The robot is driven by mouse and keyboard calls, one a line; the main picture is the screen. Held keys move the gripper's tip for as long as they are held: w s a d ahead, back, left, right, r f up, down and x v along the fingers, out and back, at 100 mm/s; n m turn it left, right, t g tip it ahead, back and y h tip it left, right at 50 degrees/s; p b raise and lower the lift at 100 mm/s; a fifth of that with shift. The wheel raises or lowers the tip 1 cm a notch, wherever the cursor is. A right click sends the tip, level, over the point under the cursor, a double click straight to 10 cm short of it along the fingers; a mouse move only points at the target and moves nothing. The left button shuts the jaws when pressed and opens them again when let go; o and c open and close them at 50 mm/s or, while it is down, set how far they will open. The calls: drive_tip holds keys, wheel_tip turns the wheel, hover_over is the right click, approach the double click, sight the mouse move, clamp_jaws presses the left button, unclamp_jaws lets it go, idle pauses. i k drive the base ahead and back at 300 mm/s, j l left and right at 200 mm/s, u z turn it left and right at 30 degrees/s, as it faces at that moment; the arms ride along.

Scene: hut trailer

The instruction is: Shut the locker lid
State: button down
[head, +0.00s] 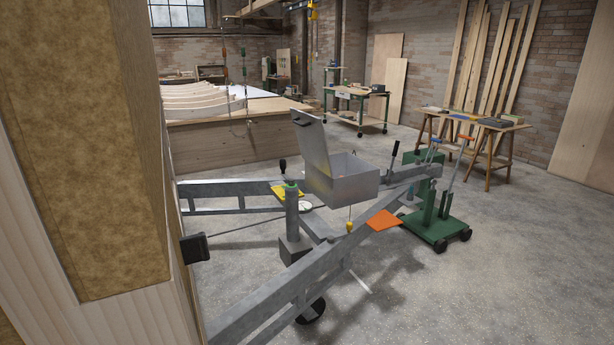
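The locker is a grey metal box (345,187) mounted on the trailer's drawbar frame, near the middle of the head view. Its lid (311,150) stands open, raised steeply on the left side of the box and leaning a little to the left. A dark handle (300,123) sits near the lid's top edge. The box's opening faces up, and part of its inside shows; I cannot make out any contents. My gripper is not in view.
A wood-framed wall section (110,150) fills the left side, close to me. Galvanised drawbar beams (270,290) and a jack post (292,215) surround the locker. A green wheeled jack (437,218) stands to its right. Concrete floor (500,290) is clear at front right.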

sight(309, 129)
drive_tip(key=i+u, duration=0.1)
drive_tip(key=i, duration=0.65)
drive_tip(key=i+l+u, duration=0.1)
drive_tip(key=i, duration=0.6)
drive_tip(key=i+l+u, duration=0.1)
drive_tip(key=i+l, duration=0.15)
drive_tip(key=i, duration=0.45)
